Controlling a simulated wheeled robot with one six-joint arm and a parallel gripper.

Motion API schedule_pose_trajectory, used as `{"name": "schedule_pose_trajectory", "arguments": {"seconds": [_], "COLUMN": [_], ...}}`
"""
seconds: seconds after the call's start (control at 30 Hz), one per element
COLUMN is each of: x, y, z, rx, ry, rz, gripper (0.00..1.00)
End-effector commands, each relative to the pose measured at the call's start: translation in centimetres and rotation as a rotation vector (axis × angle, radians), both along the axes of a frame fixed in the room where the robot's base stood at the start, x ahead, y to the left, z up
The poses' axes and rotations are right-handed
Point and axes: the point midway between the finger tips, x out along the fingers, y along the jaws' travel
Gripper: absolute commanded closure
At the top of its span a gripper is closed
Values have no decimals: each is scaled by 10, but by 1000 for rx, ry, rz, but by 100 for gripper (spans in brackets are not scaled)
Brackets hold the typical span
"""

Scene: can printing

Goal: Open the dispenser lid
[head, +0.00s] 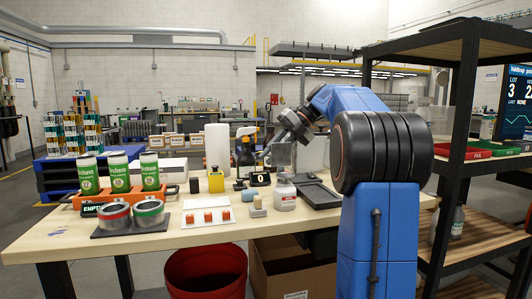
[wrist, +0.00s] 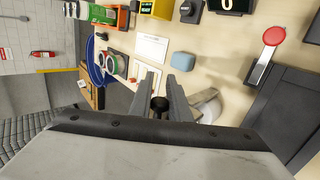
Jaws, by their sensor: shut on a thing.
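A white sheet with red pieces (head: 208,217) and green cans (head: 119,172) are farther left.

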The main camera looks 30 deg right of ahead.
Motion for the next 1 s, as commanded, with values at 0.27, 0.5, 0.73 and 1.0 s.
{"name": "schedule_pose_trajectory", "arguments": {"seconds": [0.27, 0.5, 0.73, 1.0], "x": [-2, -3, -3, -3], "y": [-1, -1, -1, -1], "z": [-4, -5, -5, -4], "rx": [30, 38, 38, 38], "ry": [101, 130, 130, 130], "rz": [1, 1, 1, 1], "gripper": [100, 100, 100, 66]}}
